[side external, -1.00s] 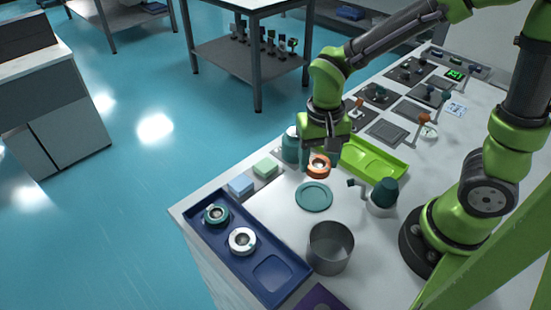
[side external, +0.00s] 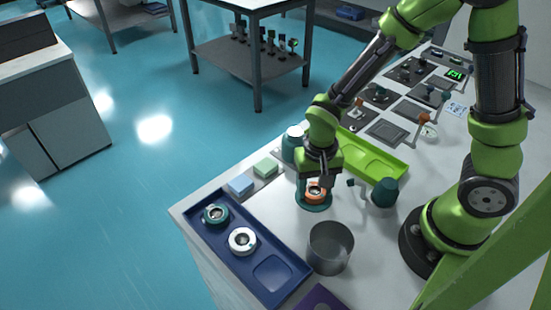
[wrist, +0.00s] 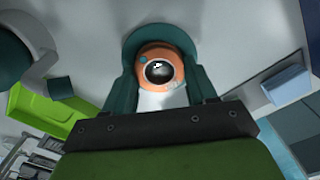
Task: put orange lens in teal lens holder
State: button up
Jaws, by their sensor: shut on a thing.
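The orange lens (side external: 316,192) is a thick ring with a dark glass centre, seen clearly in the wrist view (wrist: 160,58). My gripper (side external: 315,187) is shut on it, with a finger on each side. The holder's rim shows behind the lens in the wrist view (wrist: 136,38). The lens looks low over the holder; I cannot tell whether they touch. My gripper and the lens hide much of the holder.
A grey metal cup (side external: 331,247) stands close in front. A blue tray (side external: 262,255) with a teal ring and a white ring lies at the left. A lime tray (side external: 373,158) lies behind, with a teal-topped item (side external: 384,191) to the right. Blue and green blocks sit back left.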

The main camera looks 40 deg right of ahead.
jog(key=o, duration=1.1)
jog(key=shift+c, duration=0.2)
notch_tip(320, 180, up, 12)
notch_tip(320, 180, up, 11)
jog(key=n+t+y, duration=0.2)
jog(key=t, duration=0.5)
send_over(314, 188)
jog(key=s+d, duration=0.4)
jog(key=shift+s+d+r+n, duration=0.2)
jog(key=shift+s+r+n, duration=0.15)
jog(key=shift+n, duration=0.05)
